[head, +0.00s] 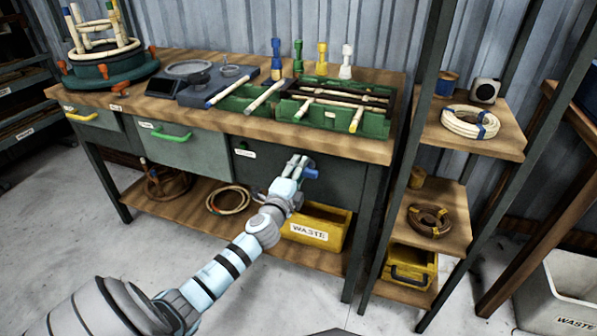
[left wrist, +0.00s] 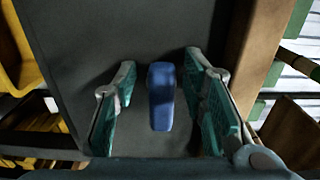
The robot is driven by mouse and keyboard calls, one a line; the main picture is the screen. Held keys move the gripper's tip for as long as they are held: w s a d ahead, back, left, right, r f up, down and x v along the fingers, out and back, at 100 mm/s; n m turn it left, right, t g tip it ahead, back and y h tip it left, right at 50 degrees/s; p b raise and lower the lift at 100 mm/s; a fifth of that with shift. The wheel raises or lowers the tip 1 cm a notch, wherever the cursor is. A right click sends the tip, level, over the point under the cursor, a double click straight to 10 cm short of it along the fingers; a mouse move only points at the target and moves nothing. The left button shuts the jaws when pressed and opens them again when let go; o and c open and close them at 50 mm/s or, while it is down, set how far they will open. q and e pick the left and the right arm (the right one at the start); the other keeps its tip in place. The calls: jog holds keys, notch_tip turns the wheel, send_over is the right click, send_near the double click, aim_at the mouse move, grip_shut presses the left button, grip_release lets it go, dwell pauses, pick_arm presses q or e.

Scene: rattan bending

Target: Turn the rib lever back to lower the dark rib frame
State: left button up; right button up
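A blue handle (head: 311,173), which seems to be the rib lever, sticks out from the dark front panel (head: 338,190) under the bench's right part. It also shows in the left wrist view (left wrist: 161,97), between the two fingers with gaps on both sides. My left gripper (head: 298,163) is open around it and appears not to touch it. Dark bars (head: 345,98), likely the dark rib frame, show among the green slotted trays (head: 283,104) on the bench top. I cannot tell how high they stand. My right gripper is not in view.
A yellow waste bin (head: 308,233) stands on the lower shelf below the left gripper. A shelf rack post (head: 400,150) stands just right of the bench. A drawer with a green handle (head: 171,134) is to the left. Pale canes (head: 264,97) lie across the trays.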

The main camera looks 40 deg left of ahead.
pick_arm(q)
jog(key=v, duration=1.2)
jog(key=shift+d, duration=0.1)
